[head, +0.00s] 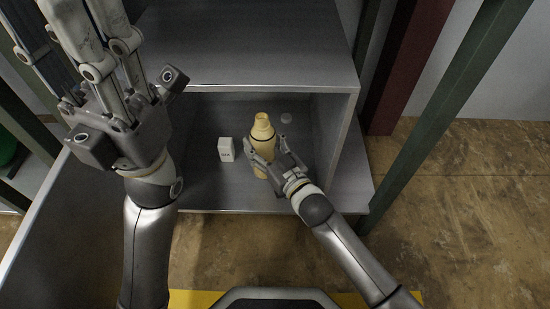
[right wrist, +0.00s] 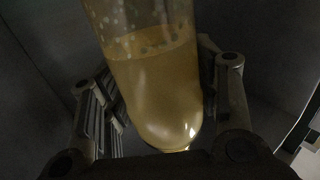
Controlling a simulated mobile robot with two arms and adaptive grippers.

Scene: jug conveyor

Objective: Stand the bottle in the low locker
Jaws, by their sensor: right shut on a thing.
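My right gripper (head: 266,158) is shut on the bottle's lower body. In the right wrist view the bottle (right wrist: 155,80) is see-through with yellow liquid, between the fingers of my right gripper (right wrist: 158,110).
A small white box (head: 226,149) stands left of the bottle on the locker floor. A green post (head: 440,120) stands farther right.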

